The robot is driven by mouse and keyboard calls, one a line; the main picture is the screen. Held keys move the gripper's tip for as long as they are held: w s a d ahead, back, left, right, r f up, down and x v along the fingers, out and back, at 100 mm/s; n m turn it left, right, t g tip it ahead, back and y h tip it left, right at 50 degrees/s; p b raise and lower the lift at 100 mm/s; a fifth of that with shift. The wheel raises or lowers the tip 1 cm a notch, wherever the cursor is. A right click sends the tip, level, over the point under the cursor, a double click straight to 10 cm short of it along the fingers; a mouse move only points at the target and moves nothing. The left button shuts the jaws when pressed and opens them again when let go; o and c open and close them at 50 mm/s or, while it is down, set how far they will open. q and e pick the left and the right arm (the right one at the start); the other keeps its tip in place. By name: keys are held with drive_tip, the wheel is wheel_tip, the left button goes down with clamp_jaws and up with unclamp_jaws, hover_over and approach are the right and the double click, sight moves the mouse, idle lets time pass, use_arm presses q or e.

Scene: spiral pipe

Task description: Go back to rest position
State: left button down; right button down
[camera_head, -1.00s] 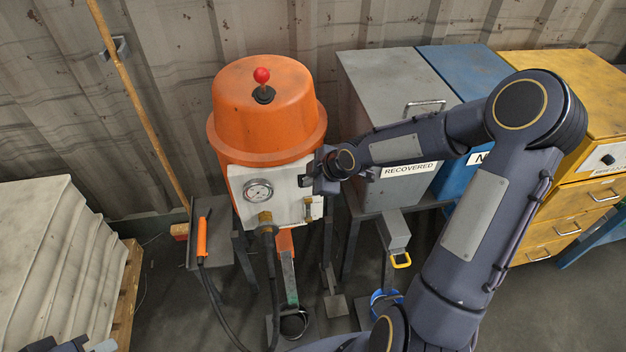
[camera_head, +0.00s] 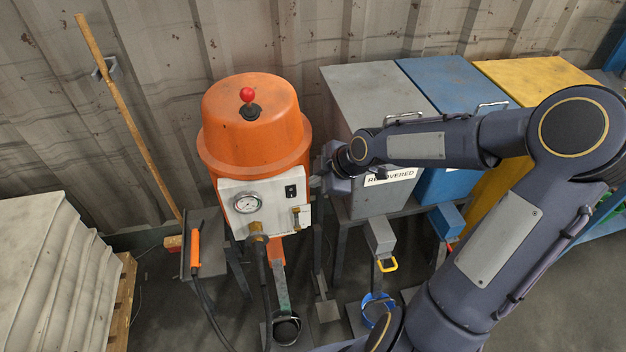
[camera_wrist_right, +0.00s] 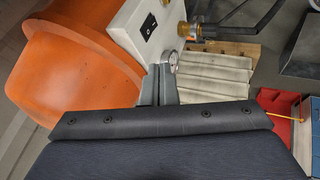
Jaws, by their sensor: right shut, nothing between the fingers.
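My right gripper (camera_head: 318,184) is beside the right edge of the white control panel (camera_head: 238,212) of the orange pot (camera_head: 250,140). Its fingers are together and empty; they also show in the right wrist view (camera_wrist_right: 158,82), pointing past the panel (camera_wrist_right: 125,25). The right arm reaches in from the lower right with its elbow raised high. Whether the fingertips touch the panel edge is hard to tell, but a black switch (camera_head: 291,192) on it is uncovered. My left gripper is outside the views.
Grey (camera_head: 372,90), blue (camera_head: 455,85) and yellow (camera_head: 540,80) bins stand behind my right arm. Stacked pale sheets (camera_head: 40,265) stand at the left.

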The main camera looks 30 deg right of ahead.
idle(0.5)
drive_tip(key=s+a+r+m, duration=0.2)
drive_tip(key=s+m, duration=0.3)
drive_tip(key=s, duration=0.2)
drive_tip(key=s+a+r+m, duration=0.2)
drive_tip(key=s+m, duration=0.3)
drive_tip(key=s, duration=0.3)
drive_tip(key=s+a+r+m+g, duration=0.1)
drive_tip(key=s+a+r+m, duration=0.1)
drive_tip(key=s+m, duration=0.3)
drive_tip(key=s+r, duration=0.1)
drive_tip(key=s, duration=0.2)
drive_tip(key=shift+s+r, duration=0.15)
drive_tip(key=shift+r, duration=0.25)
